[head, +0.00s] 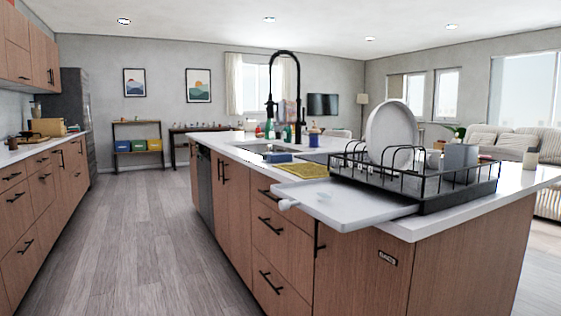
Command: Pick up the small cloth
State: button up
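A small yellow cloth (303,170) lies flat on the white island countertop, between the sink and the dish rack. Its right end is close to the rack, and I cannot tell if they touch. My gripper is not in view, so its distance from the cloth does not show.
A black dish rack (462,191) holds a large white plate (391,134). Its white drain tray (345,203) juts over the island's near-left edge. A tall black faucet (270,103) stands at the sink, with a blue item (279,157) nearby. The wooden floor (150,230) left of the island is clear.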

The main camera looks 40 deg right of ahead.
aim_at(279, 157)
jog(key=u, duration=0.5)
jog(key=k, duration=1.2)
jog(key=u, duration=0.4)
jog(key=i, duration=2)
jog(key=z, duration=0.8)
jog(key=i, duration=1.5)
jog(key=z, duration=2.05)
jog(key=i, duration=0.75)
jog(key=z, duration=0.75)
